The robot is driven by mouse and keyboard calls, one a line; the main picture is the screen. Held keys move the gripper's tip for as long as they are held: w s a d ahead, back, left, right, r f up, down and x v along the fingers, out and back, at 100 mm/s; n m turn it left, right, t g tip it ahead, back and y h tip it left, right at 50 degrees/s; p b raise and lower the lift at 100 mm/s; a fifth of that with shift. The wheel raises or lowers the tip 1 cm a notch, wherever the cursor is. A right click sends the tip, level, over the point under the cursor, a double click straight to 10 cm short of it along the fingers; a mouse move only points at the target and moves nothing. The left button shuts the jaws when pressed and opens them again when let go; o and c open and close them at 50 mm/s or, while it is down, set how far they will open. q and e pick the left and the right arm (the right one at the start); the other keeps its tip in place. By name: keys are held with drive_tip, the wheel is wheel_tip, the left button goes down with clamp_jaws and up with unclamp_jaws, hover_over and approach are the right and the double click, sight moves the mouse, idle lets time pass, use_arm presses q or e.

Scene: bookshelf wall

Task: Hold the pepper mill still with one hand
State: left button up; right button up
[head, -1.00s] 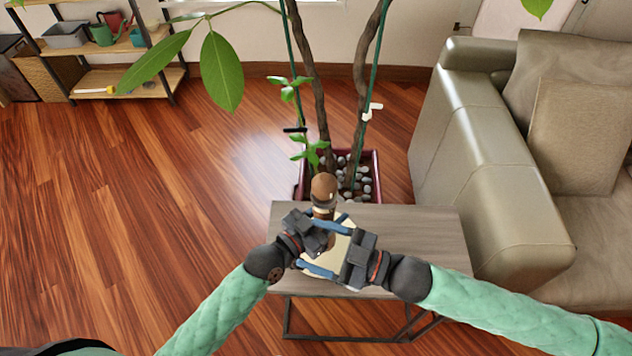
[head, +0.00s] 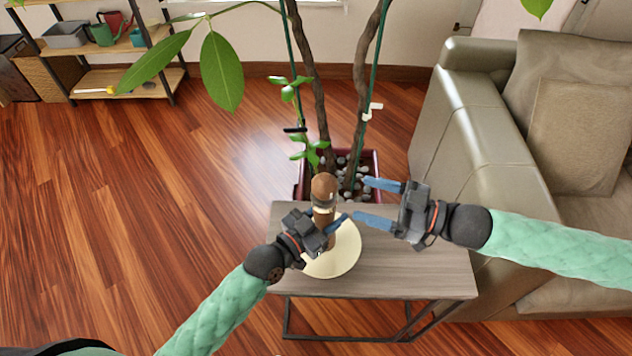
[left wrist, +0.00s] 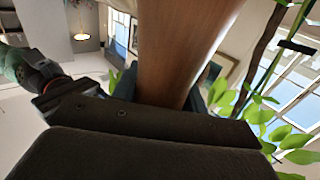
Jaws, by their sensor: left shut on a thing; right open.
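The brown wooden pepper mill (head: 323,190) stands upright on a round cream mat or plate (head: 340,262) on the small table. My left gripper (head: 334,228) is shut on the mill's body, which its hand partly hides in the head view. In the left wrist view the mill's wooden body (left wrist: 180,50) rises close up between the jaws. My right gripper (head: 365,199) is open and empty, to the right of the mill and apart from it, with its blue fingers pointing left.
The grey-brown table (head: 420,250) is bare on its right side. A potted plant (head: 370,165) with tall stems stands just behind it. A beige leather sofa (head: 480,150) is close on the right. A shelf (head: 130,75) stands at the far left.

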sight(317, 182)
drive_tip(key=shift+x, duration=5.9)
drive_tip(key=c, duration=1)
drive_tip(key=shift+o, duration=0.2)
drive_tip(key=shift+s+a+t, duration=0.1)
drive_tip(key=shift+a+t, duration=0.05)
drive_tip(key=shift+t, duration=0.15)
drive_tip(key=shift+r+m+t+h, duration=0.1)
drive_tip(key=shift+m+t+h, duration=0.6)
drive_tip(key=shift+m+t, duration=0.5)
drive_tip(key=shift+w+d+m+t+h, duration=0.15)
drive_tip(key=shift+m+t+h, duration=0.45)
drive_tip(key=shift+t, duration=0.35)
drive_tip(key=shift+w+d+m+t+h, duration=0.1)
drive_tip(key=shift+w+m+t+h, duration=0.1)
drive_tip(key=shift+m+t+h, duration=0.6)
drive_tip(key=shift+w+d+t, duration=0.15)
drive_tip(key=shift+t, duration=0.3)
